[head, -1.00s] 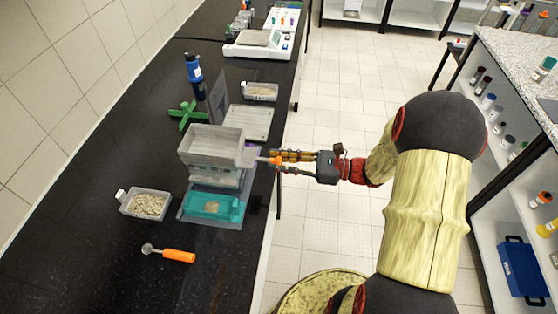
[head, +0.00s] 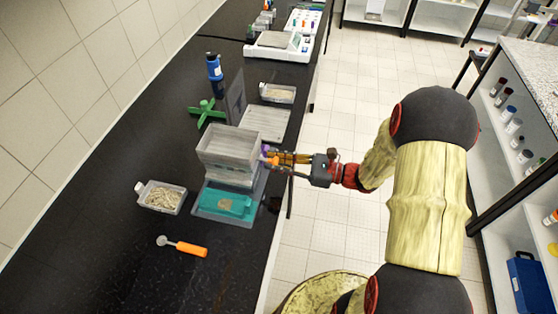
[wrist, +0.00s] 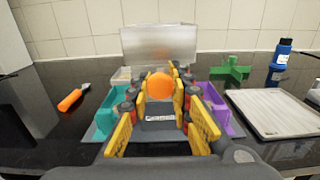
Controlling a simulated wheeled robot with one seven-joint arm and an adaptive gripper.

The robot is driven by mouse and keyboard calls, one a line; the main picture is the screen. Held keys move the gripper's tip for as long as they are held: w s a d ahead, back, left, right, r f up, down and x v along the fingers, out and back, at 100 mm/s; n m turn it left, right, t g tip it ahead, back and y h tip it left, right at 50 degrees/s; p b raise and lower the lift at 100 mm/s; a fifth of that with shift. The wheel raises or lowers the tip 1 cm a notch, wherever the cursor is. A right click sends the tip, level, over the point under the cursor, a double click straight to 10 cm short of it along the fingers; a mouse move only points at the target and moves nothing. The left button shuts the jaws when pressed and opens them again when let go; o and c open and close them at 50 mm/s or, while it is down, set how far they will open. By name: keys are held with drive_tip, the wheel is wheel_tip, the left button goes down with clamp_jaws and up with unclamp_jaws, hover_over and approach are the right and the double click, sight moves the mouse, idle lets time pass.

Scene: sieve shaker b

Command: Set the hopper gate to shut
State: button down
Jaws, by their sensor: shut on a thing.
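The grey hopper (head: 230,148) stands above the sieve shaker base on the black bench in the head view. An orange ball knob (head: 269,160) sits at its right side; it shows large in the middle of the wrist view (wrist: 160,86). My gripper (head: 273,158) is at that side, its yellow fingers closed around the knob. The wrist view shows the fingers (wrist: 160,92) on both sides of it. No gate plate shows sticking out of the hopper now; the gate inside is hidden.
A teal tray (head: 222,203) sits in front of the hopper, and a purple tray (wrist: 222,108) shows right in the wrist view. A tub of grains (head: 162,196), an orange-handled scoop (head: 190,249), a green cross-shaped piece (head: 207,113) and a blue bottle (head: 214,68) stand around.

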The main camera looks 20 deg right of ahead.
drive_tip(key=c, duration=1.6)
unclamp_jaws()
drive_tip(key=v, duration=1.2)
drive_tip(key=shift+w+f, duration=0.1)
